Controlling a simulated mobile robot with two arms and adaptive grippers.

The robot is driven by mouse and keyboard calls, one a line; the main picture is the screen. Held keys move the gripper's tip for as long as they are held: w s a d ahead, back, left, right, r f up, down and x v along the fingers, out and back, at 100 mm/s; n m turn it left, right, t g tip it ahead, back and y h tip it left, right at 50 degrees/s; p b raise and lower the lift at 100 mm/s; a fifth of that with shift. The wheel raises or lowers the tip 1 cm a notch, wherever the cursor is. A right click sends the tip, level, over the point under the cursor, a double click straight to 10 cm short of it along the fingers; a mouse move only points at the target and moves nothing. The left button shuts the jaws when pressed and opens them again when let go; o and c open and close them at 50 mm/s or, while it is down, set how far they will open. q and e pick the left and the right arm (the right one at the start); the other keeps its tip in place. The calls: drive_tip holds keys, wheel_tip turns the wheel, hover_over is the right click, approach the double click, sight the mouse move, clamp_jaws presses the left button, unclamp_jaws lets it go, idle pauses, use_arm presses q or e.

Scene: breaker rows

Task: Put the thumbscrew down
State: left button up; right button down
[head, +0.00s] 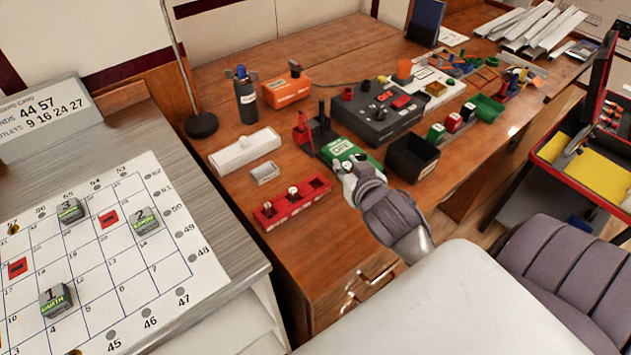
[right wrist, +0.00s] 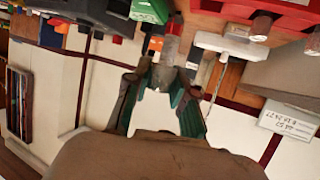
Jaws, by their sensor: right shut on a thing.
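My right gripper (head: 352,178) reaches in over the front of the wooden bench. It also shows in the right wrist view (right wrist: 165,82), its fingers closed around a small grey thumbscrew (right wrist: 172,50). In the head view the fingers mostly hide the held thumbscrew. The gripper is to the right of a red rack (head: 284,214) that carries small silver-topped pieces, apart from it. The red rack also shows upside down in the right wrist view (right wrist: 262,12). My left gripper is not in view.
A green-topped block (head: 349,150) stands just behind the gripper, with a black open box (head: 412,158) to its right. A small metal tray (head: 265,173) and a white case (head: 244,151) lie left. Bare wood lies in front of the red rack.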

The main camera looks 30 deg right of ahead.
hover_over(316, 178)
drive_tip(key=s+a, duration=0.1)
drive_tip(key=s, duration=0.1)
drive_tip(key=f, duration=0.5)
drive_tip(key=shift+w, duration=0.25)
drive_tip(key=shift+f+b, duration=0.35)
drive_tip(key=shift+f, duration=1.6)
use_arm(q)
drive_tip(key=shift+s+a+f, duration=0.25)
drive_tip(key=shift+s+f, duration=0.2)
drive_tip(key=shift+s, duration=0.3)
use_arm(e)
drive_tip(key=shift+f, duration=0.15)
drive_tip(key=c, duration=1)
unclamp_jaws()
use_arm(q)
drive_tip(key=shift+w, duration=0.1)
